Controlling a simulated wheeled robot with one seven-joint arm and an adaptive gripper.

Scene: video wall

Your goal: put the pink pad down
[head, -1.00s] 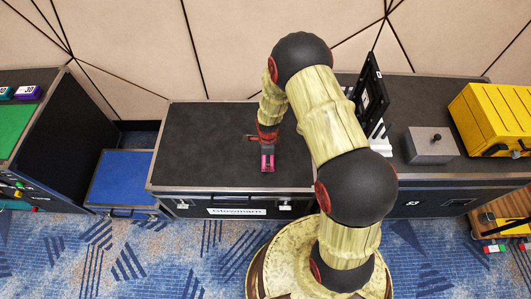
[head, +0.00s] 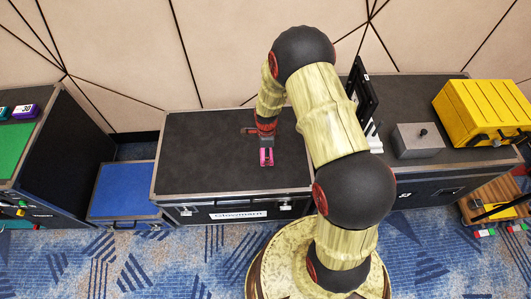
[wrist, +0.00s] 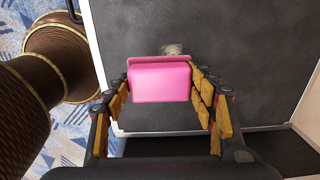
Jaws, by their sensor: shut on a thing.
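The pink pad (wrist: 160,82) is a small pink block with a thin raised edge, held between the fingers in the wrist view. My gripper (head: 266,152) is shut on the pad above the dark top of the flight case (head: 195,165) in the head view. The pad also shows there as a small pink patch (head: 266,158) at the gripper's tip. I cannot tell whether its underside touches the case top. A pale worn spot (wrist: 172,49) on the dark surface shows just beyond the pad in the wrist view.
The case top is bare left of my gripper. To the right are a black upright frame (head: 362,95), a grey box with a knob (head: 417,140) and a yellow case (head: 485,112). A lower blue case (head: 123,188) stands left. The wall is close behind.

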